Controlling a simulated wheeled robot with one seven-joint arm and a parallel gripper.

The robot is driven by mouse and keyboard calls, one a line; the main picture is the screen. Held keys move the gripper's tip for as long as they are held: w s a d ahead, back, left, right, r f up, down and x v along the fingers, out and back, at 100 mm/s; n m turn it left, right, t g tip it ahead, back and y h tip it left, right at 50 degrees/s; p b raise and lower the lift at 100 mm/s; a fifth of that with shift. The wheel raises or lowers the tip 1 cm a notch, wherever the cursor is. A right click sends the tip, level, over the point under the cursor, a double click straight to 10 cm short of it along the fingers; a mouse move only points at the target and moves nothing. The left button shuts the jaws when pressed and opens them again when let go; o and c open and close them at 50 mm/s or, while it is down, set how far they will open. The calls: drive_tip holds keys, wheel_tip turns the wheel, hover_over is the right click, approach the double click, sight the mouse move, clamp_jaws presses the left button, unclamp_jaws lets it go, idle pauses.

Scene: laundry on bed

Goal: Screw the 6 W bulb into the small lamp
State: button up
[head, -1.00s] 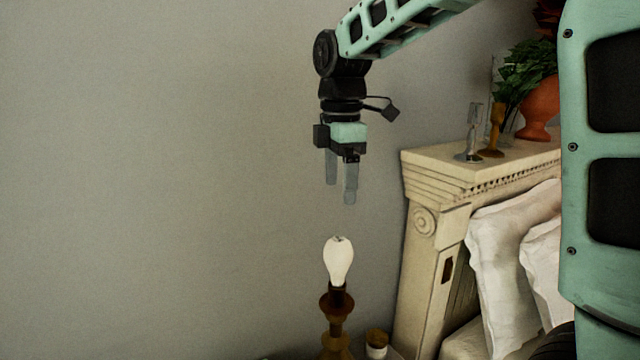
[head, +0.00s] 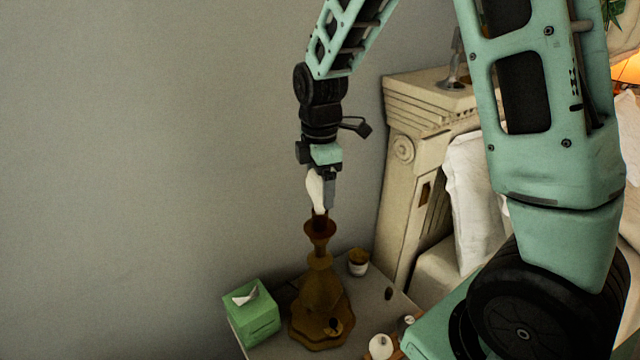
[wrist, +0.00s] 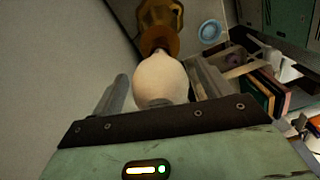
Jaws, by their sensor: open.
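A white bulb (head: 315,190) stands upright at the top of the brown lamp (head: 320,290), which is on the bedside table (head: 378,300). My gripper (head: 322,192) points down over the bulb, with its fingers on either side of it. In the wrist view the bulb (wrist: 160,80) lies between the two open fingers, and the lamp's neck (wrist: 158,25) is beyond it. The bulb's wattage mark cannot be read, and its base is partly hidden in the socket. Another white bulb-like round thing (head: 380,346) is at the table's front edge.
A green tissue box (head: 252,315) stands left of the lamp. A small jar (head: 358,262) stands behind it to the right. The carved headboard (head: 405,150) and a white pillow (head: 475,190) are on the right. The wall behind is bare.

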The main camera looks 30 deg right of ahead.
drive_tip(key=shift+f, duration=0.75)
drive_tip(key=c, duration=1.1)
drive_tip(key=shift+o, duration=0.2)
drive_tip(key=shift+m+p, duration=0.55)
drive_tip(key=shift+m, duration=1.25)
drive_tip(key=shift+m+p, duration=0.5)
drive_tip(key=shift+m, duration=1.2)
drive_tip(key=shift+r+m+p, duration=0.15)
drive_tip(key=shift+m+p, duration=0.25)
drive_tip(key=shift+m, duration=1.3)
